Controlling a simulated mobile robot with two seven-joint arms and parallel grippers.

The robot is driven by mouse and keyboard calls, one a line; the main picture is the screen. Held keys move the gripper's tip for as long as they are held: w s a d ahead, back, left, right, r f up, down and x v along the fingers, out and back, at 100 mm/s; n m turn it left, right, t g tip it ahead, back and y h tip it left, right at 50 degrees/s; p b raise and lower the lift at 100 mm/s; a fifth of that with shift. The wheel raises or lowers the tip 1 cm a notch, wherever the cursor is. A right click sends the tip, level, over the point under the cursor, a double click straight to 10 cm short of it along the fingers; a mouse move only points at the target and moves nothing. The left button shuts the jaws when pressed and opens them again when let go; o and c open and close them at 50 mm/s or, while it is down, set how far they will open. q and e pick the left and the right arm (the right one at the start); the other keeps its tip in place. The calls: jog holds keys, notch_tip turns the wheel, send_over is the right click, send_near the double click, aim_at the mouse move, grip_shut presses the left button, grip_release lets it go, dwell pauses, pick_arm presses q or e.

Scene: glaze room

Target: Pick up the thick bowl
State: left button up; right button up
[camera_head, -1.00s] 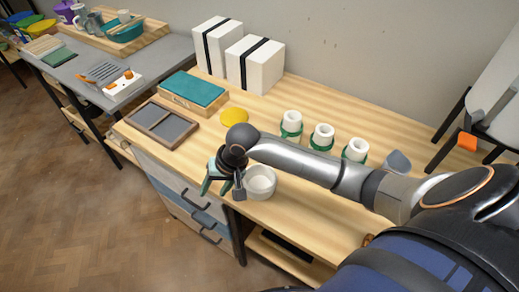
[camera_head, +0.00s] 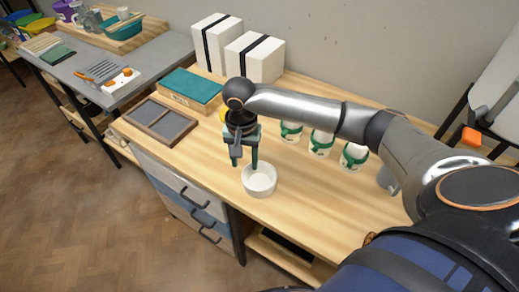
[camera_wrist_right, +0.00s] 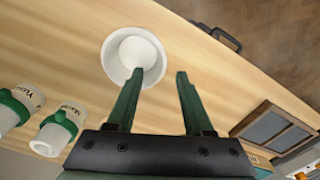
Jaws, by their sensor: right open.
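The thick bowl (camera_head: 260,183) is white and round and stands upright on the wooden table (camera_head: 205,160) near its front edge. In the right wrist view the bowl (camera_wrist_right: 134,58) lies just beyond the fingertips, more toward the left finger. My right gripper (camera_head: 245,163) points down above the bowl's back left rim. It is open and empty, with a wide gap between its green fingers in the right wrist view (camera_wrist_right: 160,78). I cannot tell whether a fingertip touches the rim. My left gripper is not in view.
A divided tray (camera_head: 158,121), a teal-topped box (camera_head: 190,90) and white boxes (camera_head: 254,58) are further back. The table right of the bowl is clear.

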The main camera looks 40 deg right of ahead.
aim_at(245, 173)
jog(key=shift+a+f, duration=0.1)
jog(key=shift+f, duration=2.6)
grip_shut()
